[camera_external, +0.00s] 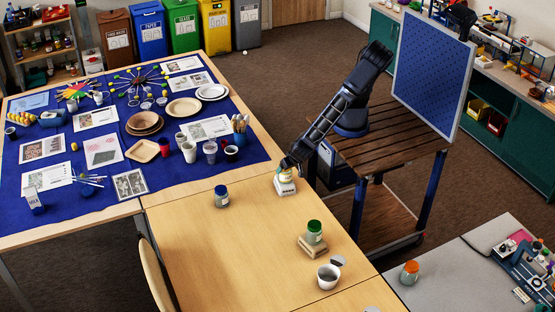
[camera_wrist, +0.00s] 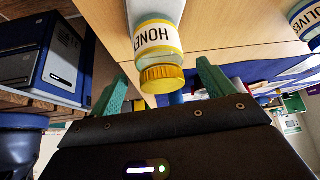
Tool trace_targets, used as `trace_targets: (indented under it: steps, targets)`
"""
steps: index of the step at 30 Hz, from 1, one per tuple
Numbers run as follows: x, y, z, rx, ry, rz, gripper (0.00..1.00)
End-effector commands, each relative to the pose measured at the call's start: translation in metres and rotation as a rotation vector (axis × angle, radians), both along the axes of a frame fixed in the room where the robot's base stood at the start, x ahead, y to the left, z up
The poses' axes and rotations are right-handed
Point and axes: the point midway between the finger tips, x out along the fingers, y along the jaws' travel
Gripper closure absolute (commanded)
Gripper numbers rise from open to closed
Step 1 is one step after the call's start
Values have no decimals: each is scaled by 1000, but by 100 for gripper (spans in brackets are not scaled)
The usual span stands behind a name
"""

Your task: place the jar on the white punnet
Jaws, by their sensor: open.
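A honey jar (camera_wrist: 158,45) with a yellow lid shows upside down in the wrist view. Its base meets a white punnet (camera_wrist: 155,10). In the external view the honey jar (camera_external: 286,177) appears upright on the white punnet (camera_external: 285,190), near the wooden table's far right edge. My gripper (camera_wrist: 161,68) is open, its green fingers on either side of the lid with visible gaps. In the external view my gripper (camera_external: 287,163) is at the jar's top and partly hides it.
A blue-lidded jar (camera_external: 222,197) stands to the left. An orange-lidded jar (camera_external: 410,273) is on the grey table. The wooden table's middle is clear.

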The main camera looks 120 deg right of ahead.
Motion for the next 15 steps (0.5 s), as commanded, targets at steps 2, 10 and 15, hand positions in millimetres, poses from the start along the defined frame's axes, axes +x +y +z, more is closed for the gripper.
trace_targets:
  steps: [2, 10, 15]
  targets:
    - [-2, 10, 14, 2, 0, 3, 19]
    - [-5, 32, 49, 1, 0, 1, 19]
    - [-6, 37, 58, 1, 1, 1, 19]
